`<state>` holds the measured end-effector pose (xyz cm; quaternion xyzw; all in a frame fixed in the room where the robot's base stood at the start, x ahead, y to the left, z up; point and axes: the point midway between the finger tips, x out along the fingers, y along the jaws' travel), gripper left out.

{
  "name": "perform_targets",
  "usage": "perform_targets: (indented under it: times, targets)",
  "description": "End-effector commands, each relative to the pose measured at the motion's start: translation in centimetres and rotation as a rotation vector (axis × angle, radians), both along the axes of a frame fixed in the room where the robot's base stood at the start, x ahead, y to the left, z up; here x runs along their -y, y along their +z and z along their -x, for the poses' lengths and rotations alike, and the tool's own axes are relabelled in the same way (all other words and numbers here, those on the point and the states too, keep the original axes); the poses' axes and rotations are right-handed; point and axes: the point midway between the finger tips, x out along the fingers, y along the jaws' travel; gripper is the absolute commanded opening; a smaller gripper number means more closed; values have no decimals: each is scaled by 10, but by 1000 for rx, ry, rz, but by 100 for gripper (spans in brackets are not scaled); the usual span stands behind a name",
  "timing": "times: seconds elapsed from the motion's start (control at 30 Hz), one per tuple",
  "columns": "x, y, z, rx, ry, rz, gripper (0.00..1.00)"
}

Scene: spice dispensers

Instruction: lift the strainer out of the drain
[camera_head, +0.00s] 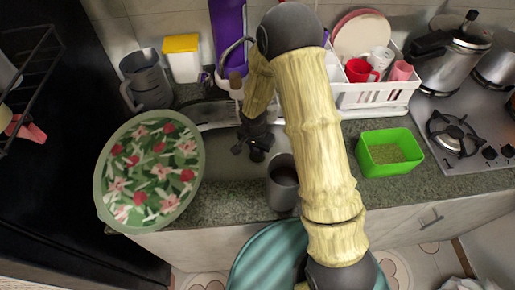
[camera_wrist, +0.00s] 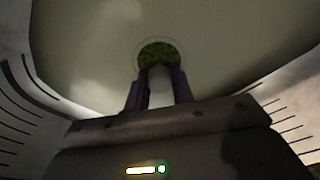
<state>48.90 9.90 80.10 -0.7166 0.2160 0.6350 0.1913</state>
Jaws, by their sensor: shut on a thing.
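The sink basin (camera_head: 222,166) lies under my arm in the head view. My gripper (camera_head: 254,148) reaches down into it. In the wrist view, my gripper (camera_wrist: 158,82) points at the round drain (camera_wrist: 138,44) in the basin floor. A pale, upright stem, which looks like the strainer's handle (camera_wrist: 160,84), stands between the two dark fingers, and they are shut on it. A dark green round patch (camera_wrist: 158,52) shows beyond the fingertips, inside the drain's rim. I cannot tell whether the strainer is seated or raised. The head view hides the strainer and drain behind my gripper.
A large floral tray (camera_head: 150,172) leans at the left of the sink. A dark mug (camera_head: 282,186) stands near the front edge, close to my arm. A green container (camera_head: 389,153) and a white dish rack (camera_head: 374,96) are at the right. The faucet (camera_head: 228,52) rises behind.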

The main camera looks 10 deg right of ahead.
Motion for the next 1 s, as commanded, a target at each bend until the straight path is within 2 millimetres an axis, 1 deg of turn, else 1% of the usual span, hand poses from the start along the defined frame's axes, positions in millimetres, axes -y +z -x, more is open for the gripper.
perform_targets:
  times: [1.0]
  targets:
    - [0,21,0,0,0,0,4]
